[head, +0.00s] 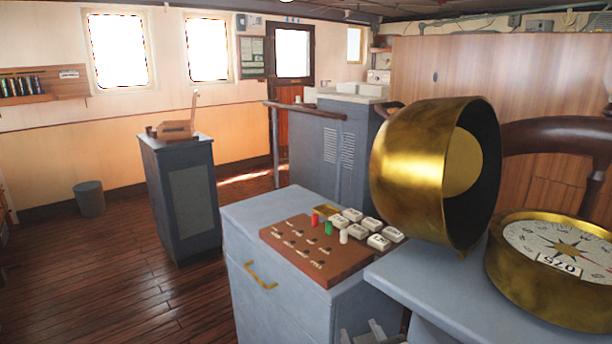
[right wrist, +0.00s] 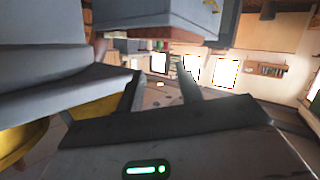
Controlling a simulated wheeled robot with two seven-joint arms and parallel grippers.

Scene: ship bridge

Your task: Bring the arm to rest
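My right gripper (head: 367,333) shows only as a small grey piece at the bottom edge of the head view, low beside the front of the grey console. In the right wrist view its two grey fingers (right wrist: 160,86) stand apart with an empty gap between them. Nothing is held there. The picture in that view is turned over, with the console at the top. Most of the right arm is hidden below the head view. My left gripper is not in either view.
The grey console (head: 240,212) carries a brown board (head: 292,262) with small pegs and white blocks. A brass hood (head: 412,170) and a brass compass (head: 545,290) stand at the right. A grey cabinet (head: 187,205) stands further back. Wooden floor (head: 120,285) is clear at the left.

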